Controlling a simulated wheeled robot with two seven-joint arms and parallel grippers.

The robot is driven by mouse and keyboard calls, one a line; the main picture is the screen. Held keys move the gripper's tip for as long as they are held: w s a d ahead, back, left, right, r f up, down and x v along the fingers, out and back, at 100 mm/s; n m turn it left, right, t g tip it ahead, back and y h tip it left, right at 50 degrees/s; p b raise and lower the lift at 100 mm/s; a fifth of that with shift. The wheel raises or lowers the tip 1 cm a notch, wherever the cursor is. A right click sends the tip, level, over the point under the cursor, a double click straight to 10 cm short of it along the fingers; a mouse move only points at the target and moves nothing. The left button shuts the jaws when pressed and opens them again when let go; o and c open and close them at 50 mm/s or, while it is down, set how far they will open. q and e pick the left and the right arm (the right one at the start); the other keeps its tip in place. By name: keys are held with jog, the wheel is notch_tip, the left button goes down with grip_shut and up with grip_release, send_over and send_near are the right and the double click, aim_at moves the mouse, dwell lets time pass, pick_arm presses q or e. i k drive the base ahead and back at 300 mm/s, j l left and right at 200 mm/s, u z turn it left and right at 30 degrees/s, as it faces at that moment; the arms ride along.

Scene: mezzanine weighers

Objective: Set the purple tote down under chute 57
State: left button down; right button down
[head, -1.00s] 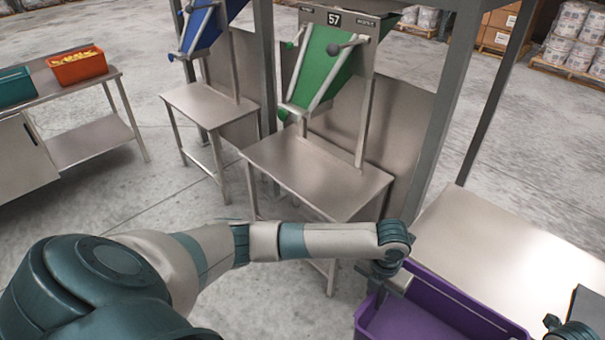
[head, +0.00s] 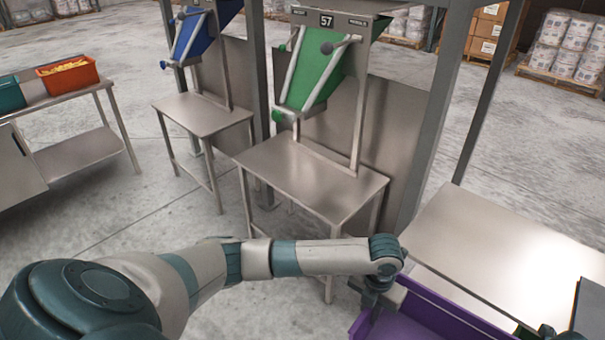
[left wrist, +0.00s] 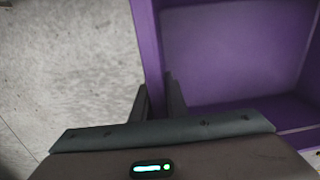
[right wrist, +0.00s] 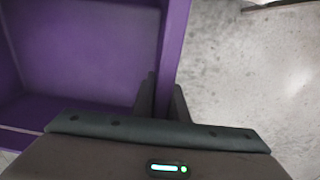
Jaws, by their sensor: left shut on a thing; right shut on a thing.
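The purple tote (head: 440,310) is at the lower right of the head view, partly cut off by the frame edge. My left gripper (head: 372,298) is shut on its left wall; the left wrist view shows the fingers (left wrist: 160,100) on either side of that wall. My right gripper (right wrist: 166,100) is shut on the opposite wall in the right wrist view. The tote's inside looks empty where it shows. Bare floor shows beside the tote in both wrist views. Chute 57 (head: 316,68) is green, above a bare steel table (head: 310,178) at the centre.
A blue chute (head: 196,35) stands over another bare steel table (head: 203,112) to the left. A steel bench (head: 510,250) is at the right, close to the tote. A grey post (head: 437,125) rises between that bench and the chute 57 table. An orange bin (head: 68,76) sits on a far-left bench.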

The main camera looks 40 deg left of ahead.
aim_at(302, 171)
jog(key=i+j, duration=0.1)
jog(key=j, duration=0.3)
jog(key=i+j, duration=0.15)
jog(key=j, duration=0.25)
jog(key=i+j+u, duration=0.1)
jog(key=j, duration=0.3)
jog(key=i+j, duration=0.15)
jog(key=j, duration=0.25)
jog(key=i+j, duration=0.15)
jog(key=j, duration=0.25)
jog(key=i+j, duration=0.1)
jog(key=j, duration=0.25)
jog(key=i+j+u, duration=0.1)
jog(key=j, duration=0.3)
jog(key=i+j+z, duration=0.1)
jog(key=i+j, duration=0.35)
jog(key=j, duration=0.2)
jog(key=i+j+z, duration=0.25)
jog(key=i+j, duration=0.2)
jog(key=j, duration=0.3)
